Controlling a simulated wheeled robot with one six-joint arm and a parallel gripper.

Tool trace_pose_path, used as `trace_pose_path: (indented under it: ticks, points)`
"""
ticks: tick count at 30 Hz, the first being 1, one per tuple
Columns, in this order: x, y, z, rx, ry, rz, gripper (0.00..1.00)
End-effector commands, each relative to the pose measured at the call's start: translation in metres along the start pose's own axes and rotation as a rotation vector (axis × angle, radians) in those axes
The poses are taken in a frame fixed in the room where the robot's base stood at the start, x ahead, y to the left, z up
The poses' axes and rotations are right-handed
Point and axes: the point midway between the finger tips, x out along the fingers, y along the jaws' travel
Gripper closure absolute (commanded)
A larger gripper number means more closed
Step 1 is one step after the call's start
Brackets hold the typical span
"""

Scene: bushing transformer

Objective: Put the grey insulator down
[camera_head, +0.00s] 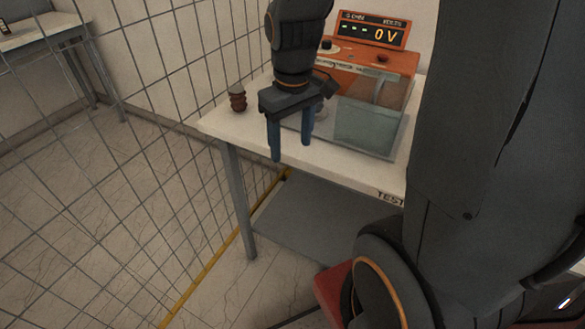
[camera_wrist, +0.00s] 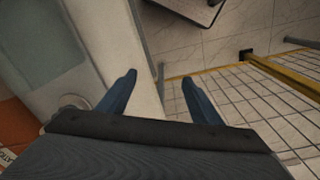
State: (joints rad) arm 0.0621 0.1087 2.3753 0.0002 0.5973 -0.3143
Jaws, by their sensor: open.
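I cannot make out a grey insulator for certain in either view. My gripper (camera_head: 291,148) is open over the front left part of the white test table, its blue fingers pointing down with nothing between them. In the wrist view, my gripper (camera_wrist: 159,78) also shows spread, empty fingers above the table edge and floor. A reddish-brown ribbed insulator (camera_head: 238,102) with a greyish top stands upright at the table's left corner, apart from my gripper. A small round grey part (camera_wrist: 72,103) lies left of the fingers in the wrist view; I cannot tell what it is.
The white table (camera_head: 222,122) carries an orange tester (camera_head: 400,62) with a clear-sided chamber (camera_head: 365,128), right of my gripper. Its display (camera_head: 372,32) reads 0 V. A wire mesh fence (camera_head: 110,150) runs along the left. A grey mat (camera_head: 320,220) lies under the table.

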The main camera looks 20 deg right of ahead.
Motion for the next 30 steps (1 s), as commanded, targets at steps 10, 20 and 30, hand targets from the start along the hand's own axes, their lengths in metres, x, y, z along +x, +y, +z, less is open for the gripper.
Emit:
trace_pose_path:
  ticks: [10, 20, 30]
  points:
    - [0.022, -0.040, 0.056, 0.247, 0.017, -0.002, 0.41]
    - [0.022, -0.040, 0.055, 0.248, 0.016, -0.002, 0.41]
    - [0.022, -0.040, 0.055, 0.247, 0.016, -0.002, 0.41]
